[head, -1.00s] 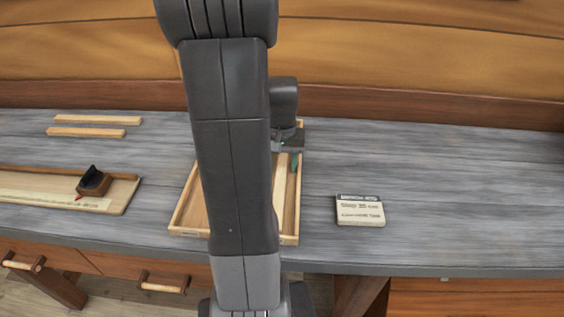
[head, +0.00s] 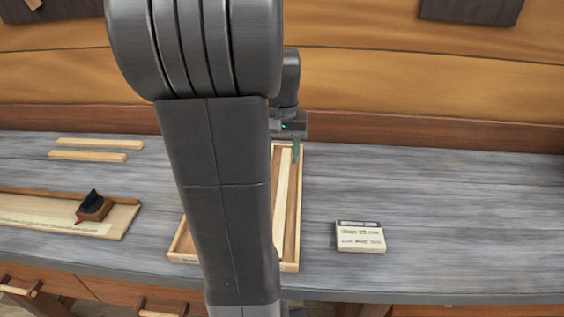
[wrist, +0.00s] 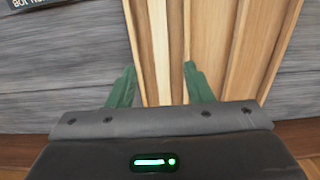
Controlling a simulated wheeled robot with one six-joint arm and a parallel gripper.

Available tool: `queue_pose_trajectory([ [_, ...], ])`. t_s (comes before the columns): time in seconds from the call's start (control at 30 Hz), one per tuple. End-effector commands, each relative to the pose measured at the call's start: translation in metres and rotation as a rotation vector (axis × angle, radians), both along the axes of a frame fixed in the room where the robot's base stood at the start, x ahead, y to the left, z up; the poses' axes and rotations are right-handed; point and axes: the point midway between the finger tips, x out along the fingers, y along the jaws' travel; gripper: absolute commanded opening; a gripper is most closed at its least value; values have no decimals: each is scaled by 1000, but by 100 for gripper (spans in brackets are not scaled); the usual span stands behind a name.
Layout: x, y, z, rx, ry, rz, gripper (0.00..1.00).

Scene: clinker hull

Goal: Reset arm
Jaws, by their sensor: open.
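My gripper (wrist: 158,85) is open in the wrist view, with its two green fingers apart and nothing between them. It is above the far end of a shallow wooden tray (wrist: 272,70) with long strips inside. In the head view my gripper (head: 284,152) is partly behind my own arm, with one green finger clear at the tray's far right corner. The tray (head: 290,267) lies on the grey bench, and my arm hides much of its left part.
A small labelled box (head: 360,238) lies on the grey bench (head: 450,220) to the right. At left are two wooden strips (head: 88,156) and a wooden board (head: 125,222) with a small dark-topped block (head: 94,207) on it. The bench's right side is clear.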

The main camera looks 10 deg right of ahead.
Motion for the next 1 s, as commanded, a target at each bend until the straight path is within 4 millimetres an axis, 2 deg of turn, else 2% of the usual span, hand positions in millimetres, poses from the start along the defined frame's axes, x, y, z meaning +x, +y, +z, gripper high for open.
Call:
queue_pose_trajectory([
  [0.33, 0, 0, 1, 0, 0, 0, 47],
  [0.47, 0, 0, -7, 0, 1, 0, 47],
  [0.67, -1, 0, -39, 1, 6, 0, 47],
  [1.0, -1, 0, -107, 1, 6, 0, 47],
])
